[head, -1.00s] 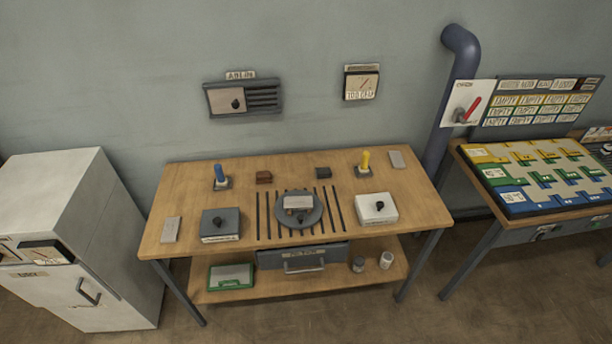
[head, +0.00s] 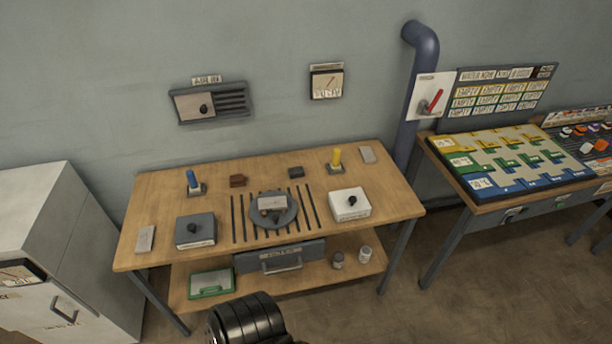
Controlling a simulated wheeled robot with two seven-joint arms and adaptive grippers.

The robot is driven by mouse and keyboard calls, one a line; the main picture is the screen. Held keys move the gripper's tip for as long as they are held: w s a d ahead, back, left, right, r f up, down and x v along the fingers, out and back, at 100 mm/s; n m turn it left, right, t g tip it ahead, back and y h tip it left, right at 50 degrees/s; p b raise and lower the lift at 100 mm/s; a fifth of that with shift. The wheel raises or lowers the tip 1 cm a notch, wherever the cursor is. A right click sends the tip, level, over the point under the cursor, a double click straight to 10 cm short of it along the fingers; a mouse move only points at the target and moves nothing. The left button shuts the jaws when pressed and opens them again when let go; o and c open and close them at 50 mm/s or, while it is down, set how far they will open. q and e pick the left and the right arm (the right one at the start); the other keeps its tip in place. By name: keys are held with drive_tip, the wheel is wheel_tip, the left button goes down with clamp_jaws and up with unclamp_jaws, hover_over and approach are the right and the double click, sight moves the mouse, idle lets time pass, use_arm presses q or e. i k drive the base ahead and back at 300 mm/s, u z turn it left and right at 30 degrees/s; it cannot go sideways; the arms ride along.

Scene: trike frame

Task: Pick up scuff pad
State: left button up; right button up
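Two small blocks lie at the back of the wooden workbench (head: 155,202): a reddish-brown block (head: 237,181) and a dark grey block (head: 296,172). Either could be the scuff pad; I cannot tell which, as no label on them is readable. The brown block is just right of a blue-handled tool (head: 192,182). The dark block is left of a yellow-handled tool (head: 337,160). Neither gripper shows. Only a black ribbed part of my own arm is at the bottom edge, in front of the bench.
A grey box (head: 196,230), a round plate (head: 286,219) over dark slats and a white box (head: 349,204) fill the bench's front. Light flat plates (head: 145,238) lie at its ends. A white cabinet (head: 95,265) stands left, a colored board table (head: 515,167) right.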

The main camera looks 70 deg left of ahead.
sight(236, 181)
drive_tip(key=z, duration=0.3)
drive_tip(key=k, duration=1.45)
drive_tip(key=u, duration=0.45)
